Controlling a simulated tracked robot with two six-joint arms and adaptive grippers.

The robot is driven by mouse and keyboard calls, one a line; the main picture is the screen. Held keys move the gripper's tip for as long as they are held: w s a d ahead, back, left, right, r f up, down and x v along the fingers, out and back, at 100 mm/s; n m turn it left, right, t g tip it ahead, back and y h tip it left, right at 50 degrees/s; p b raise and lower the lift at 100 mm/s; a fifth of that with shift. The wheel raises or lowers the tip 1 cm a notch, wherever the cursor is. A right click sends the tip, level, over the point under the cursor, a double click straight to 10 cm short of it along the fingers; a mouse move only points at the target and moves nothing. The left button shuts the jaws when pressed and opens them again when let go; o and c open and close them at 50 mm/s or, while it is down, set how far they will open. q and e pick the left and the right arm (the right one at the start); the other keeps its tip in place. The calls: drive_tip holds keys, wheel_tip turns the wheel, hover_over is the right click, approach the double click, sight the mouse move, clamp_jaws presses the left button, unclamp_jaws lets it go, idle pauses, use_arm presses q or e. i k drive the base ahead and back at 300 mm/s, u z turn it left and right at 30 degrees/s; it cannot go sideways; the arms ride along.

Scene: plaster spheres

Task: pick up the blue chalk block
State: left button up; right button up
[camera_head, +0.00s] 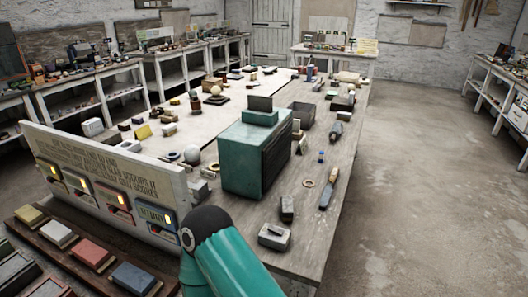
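A flat blue-grey block (133,278), which looks like the blue chalk block, lies at the bottom left on a dark wooden board (103,282). A red block (91,254), a pale block (60,234) and a yellow block (28,215) lie in a row beside it on the same board. A teal arm link of mine with a dark rounded end comes up from the bottom edge, to the right of the blue block and apart from it in the picture. Neither gripper shows.
A pale lettered panel (100,186) with several lit coloured units stands behind the blocks. A long table (335,195) beyond holds a teal box (243,160), a grey block (274,237), a brush-like tool (328,190) and small items. Bare floor (430,200) lies at right.

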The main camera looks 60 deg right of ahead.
sight(321, 155)
drive_tip(key=u, duration=0.2)
drive_tip(key=k, duration=1.25)
drive_tip(key=u, duration=0.45)
drive_tip(key=i, duration=0.1)
drive_tip(key=z, duration=2.6)
drive_tip(key=i, duration=0.9)
drive_tip(key=u, duration=0.25)
drive_tip(key=k, duration=0.6)
